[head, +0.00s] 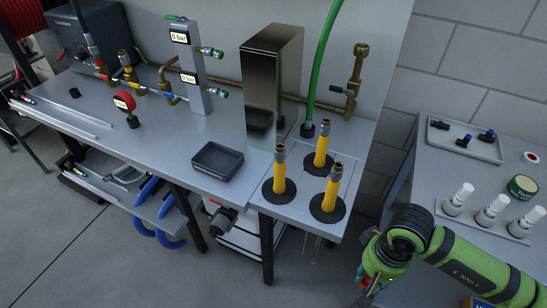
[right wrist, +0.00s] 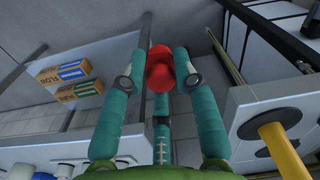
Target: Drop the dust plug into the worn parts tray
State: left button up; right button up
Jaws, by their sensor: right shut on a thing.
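The dust plug (right wrist: 159,68) is a small red piece in the right wrist view. My right gripper (right wrist: 159,72) is shut on it, with a teal finger on each side. In the head view my right gripper (head: 368,288) is low, in front of the gap between the bench and the right table, and the plug is hard to make out there. An empty dark tray (head: 217,162) lies on the bench left of the steel column, and is likely the worn parts tray; no label is readable. My left gripper is not in view.
Three yellow tubes (head: 322,160) stand upright at the bench's right end, beside a tall steel column (head: 270,85). The right table holds a grey tray (head: 440,135) with blue-black fittings and several white cartridges (head: 492,209). Two boxes (right wrist: 62,72) show in the wrist view.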

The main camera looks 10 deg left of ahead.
aim_at(224, 164)
jog(key=i+j+z, duration=0.1)
jog(key=j+z, duration=1.25)
jog(key=k+j, duration=0.1)
jog(key=j, duration=0.35)
jog(key=j+z, duration=0.1)
jog(key=j, duration=0.3)
jog(key=k+j+z, duration=0.1)
jog(key=j, duration=0.35)
jog(key=k+j, duration=0.2)
jog(key=j, duration=0.2)
jog(key=k+j+z, duration=0.1)
jog(key=j, duration=0.3)
